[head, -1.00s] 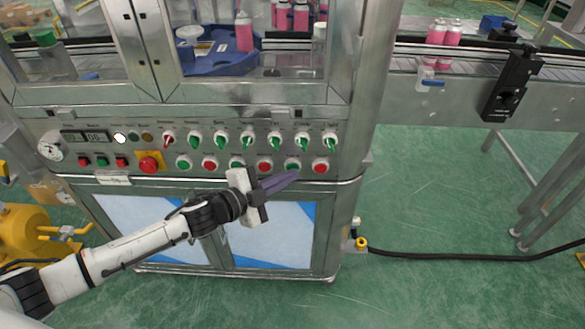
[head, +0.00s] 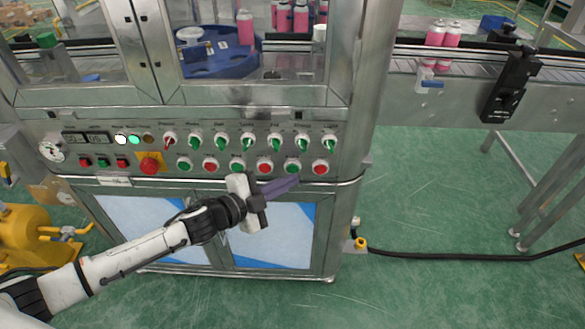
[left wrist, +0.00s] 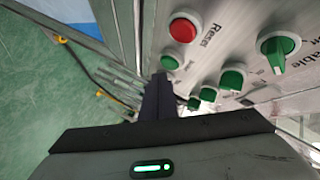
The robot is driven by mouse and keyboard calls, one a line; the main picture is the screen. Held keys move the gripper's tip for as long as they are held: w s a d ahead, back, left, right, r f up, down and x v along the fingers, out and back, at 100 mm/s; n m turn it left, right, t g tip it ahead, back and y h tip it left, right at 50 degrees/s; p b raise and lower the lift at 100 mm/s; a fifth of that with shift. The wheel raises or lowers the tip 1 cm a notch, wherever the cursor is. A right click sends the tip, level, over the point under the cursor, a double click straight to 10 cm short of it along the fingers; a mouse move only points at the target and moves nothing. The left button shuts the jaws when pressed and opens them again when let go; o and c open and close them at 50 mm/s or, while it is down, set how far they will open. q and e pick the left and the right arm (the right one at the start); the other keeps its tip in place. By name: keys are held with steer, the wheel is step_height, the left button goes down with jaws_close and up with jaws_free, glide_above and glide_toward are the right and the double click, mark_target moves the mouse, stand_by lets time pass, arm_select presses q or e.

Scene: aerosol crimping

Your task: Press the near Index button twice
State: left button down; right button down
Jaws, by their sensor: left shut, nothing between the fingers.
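The control panel (head: 60,165) has a lower row of round green and red buttons. I cannot read which one is labelled Index. My left gripper (head: 296,181) is shut and empty, its purple-grey fingertips just below the green button (head: 292,167) second from the right, close to the panel. In the left wrist view the fingers (left wrist: 158,82) point at a green button (left wrist: 170,62), beside a red button (left wrist: 183,28) with a "Reset" label near it. I cannot tell whether the fingertips touch the green button. My right gripper is out of view.
Green selector switches (head: 330,142) run above the buttons. An orange-backed red button (head: 149,165) is at the panel's left. Glass doors and a blue turntable (head: 215,65) are above. A conveyor with pink cans (head: 452,36) is at right; the green floor there has a black cable (head: 450,256).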

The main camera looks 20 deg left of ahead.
arm_select(q)
steer(key=shift+s+d+p, duration=0.2)
steer(key=shift+s, duration=0.6)
steer(key=shift+s+d+p, duration=0.2)
steer(key=shift+s+d, duration=0.05)
steer(key=shift+s, duration=0.6)
steer(key=shift+s+d+p, duration=0.2)
steer(key=shift+s, duration=0.6)
